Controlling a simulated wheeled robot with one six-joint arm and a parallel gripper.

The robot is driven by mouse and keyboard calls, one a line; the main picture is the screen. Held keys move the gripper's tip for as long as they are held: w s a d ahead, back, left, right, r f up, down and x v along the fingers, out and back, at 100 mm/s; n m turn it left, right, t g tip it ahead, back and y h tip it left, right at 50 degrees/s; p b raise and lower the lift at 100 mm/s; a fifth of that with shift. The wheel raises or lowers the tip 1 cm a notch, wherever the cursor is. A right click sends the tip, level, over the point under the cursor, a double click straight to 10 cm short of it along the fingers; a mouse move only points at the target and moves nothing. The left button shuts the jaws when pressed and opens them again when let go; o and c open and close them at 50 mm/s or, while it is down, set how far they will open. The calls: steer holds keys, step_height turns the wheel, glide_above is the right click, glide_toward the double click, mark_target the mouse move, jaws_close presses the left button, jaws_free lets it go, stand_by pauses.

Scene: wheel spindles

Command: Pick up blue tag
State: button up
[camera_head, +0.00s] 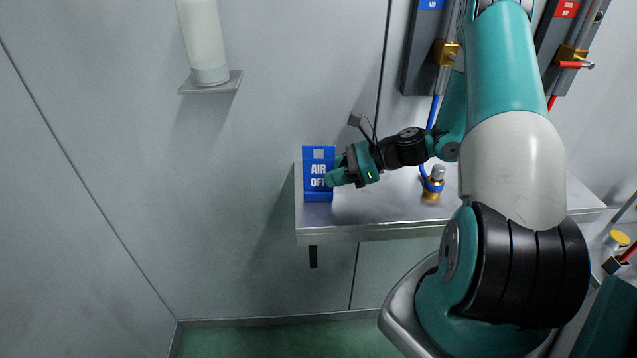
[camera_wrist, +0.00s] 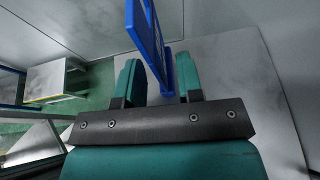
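The blue tag (camera_head: 318,172), lettered AIR OFF, stands upright on a metal shelf near its left end. My gripper (camera_head: 333,178) is at the tag's right side, with its fingers overlapping the tag's edge in the head view. In the wrist view the gripper (camera_wrist: 158,80) is open, with a clear gap between its two teal fingers. The tag (camera_wrist: 148,38) shows edge-on and reaches into that gap, closer to the right finger. I cannot tell whether it touches that finger.
The metal shelf (camera_head: 385,212) has a brass fitting (camera_head: 433,184) with a blue hose behind my arm. A white bottle (camera_head: 203,45) stands on a small wall ledge at upper left. Wall panels with valves are at upper right. The space left of the shelf is free.

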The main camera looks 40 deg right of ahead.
steer(key=shift+x, duration=1.05)
steer(key=shift+c, duration=0.2)
jaws_close()
step_height(320, 180, up, 20)
steer(key=b, duration=0.1)
steer(key=shift+b, duration=0.3)
